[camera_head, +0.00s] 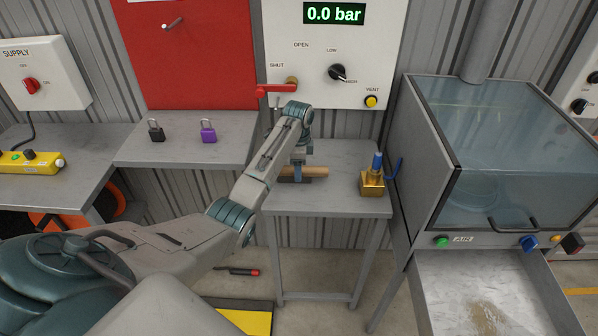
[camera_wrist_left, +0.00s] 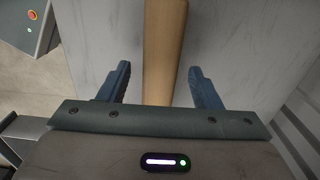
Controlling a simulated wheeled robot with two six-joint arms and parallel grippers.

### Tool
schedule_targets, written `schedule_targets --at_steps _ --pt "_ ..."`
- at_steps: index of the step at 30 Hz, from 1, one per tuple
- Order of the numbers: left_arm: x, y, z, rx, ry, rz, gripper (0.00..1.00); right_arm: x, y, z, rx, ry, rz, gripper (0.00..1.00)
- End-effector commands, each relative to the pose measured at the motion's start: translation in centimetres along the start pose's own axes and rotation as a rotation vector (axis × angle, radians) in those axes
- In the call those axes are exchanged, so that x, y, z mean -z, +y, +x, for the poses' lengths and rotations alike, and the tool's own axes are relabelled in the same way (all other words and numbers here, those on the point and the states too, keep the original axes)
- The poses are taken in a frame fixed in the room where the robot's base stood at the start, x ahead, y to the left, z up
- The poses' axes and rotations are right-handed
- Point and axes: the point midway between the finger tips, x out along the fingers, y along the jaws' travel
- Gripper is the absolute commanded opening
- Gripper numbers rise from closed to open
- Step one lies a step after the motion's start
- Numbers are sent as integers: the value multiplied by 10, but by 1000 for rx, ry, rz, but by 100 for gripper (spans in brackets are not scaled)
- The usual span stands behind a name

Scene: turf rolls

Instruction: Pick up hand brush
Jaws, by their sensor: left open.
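The hand brush (camera_head: 317,171) lies on the small grey table, and its tan wooden part shows on the right of my left gripper. In the left wrist view the brush's wooden part (camera_wrist_left: 163,40) runs up the picture between the two dark blue fingers. My left gripper (camera_head: 298,176) is open and points down over the brush, with one finger on each side and a gap on both sides in the wrist view. It hides part of the brush in the head view. The bristles cannot be made out clearly. My right gripper is not in view.
A brass valve with a blue top (camera_head: 372,178) stands on the small table (camera_head: 325,203), right of the brush. A glass-fronted cabinet (camera_head: 500,150) stands to the right. A red lever (camera_head: 275,91) sticks out above the arm. Two padlocks (camera_head: 208,132) lie on the left bench.

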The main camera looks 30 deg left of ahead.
Motion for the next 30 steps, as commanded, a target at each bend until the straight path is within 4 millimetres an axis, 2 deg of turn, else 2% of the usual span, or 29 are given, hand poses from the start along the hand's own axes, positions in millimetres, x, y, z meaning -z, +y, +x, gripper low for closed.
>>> schedule_targets --at_steps 1,6,14,21,22,30 --pt "1 -1 4 -3 0 0 58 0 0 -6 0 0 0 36" --pt "1 -1 24 0 0 0 58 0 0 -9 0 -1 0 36" --pt "1 -1 27 1 0 0 58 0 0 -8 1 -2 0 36" --pt "1 -1 27 1 0 0 11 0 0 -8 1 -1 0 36" --pt "1 -1 27 1 0 0 7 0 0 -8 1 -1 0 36" --pt "1 -2 26 2 1 0 7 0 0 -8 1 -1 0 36"
